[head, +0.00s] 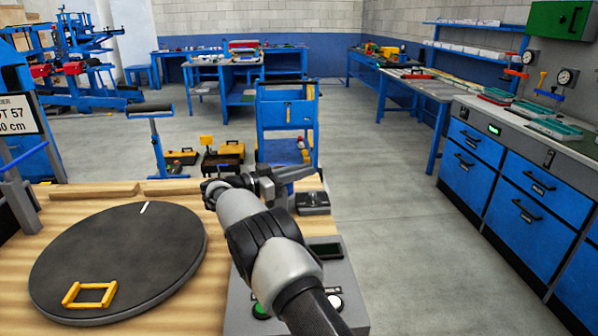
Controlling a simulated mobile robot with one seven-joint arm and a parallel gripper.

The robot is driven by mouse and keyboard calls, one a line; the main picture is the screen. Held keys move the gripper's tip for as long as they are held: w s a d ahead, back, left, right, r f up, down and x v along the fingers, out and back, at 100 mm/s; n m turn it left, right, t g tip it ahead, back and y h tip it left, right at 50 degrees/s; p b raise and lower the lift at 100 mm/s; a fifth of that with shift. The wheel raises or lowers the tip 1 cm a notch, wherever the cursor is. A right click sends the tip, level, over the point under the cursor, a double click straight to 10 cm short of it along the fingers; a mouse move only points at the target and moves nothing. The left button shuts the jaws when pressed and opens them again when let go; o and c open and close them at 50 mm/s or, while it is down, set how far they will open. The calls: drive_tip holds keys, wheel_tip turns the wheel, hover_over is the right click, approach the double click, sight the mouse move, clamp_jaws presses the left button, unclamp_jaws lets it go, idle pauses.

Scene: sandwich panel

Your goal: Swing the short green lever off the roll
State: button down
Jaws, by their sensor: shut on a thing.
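My arm reaches in from the bottom over the bench's right part. My gripper (265,186) is at its far end, small and dark, partly hidden by my own wrist. It appears shut on a grey bar-like part (292,174) at the bench's far right corner; where the jaws meet it is hard to make out. I see no short green lever; my arm may hide it. I cannot make out the roll for certain either. A dark roller (148,109) lies across a blue stand on the floor beyond the bench.
A black round plate (120,250) with a yellow frame-shaped handle (90,295) covers the wooden bench's left. A grey control box (345,285) with green and white buttons is beneath my arm. A blue trolley (287,120) stands behind. Open floor lies right, before blue drawers (525,185).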

drive_tip(key=shift+s+d+m+g+h, duration=0.15)
drive_tip(key=shift+m+g+h, duration=0.15)
drive_tip(key=shift+g, duration=0.1)
drive_tip(key=c, duration=1.7)
unclamp_jaws()
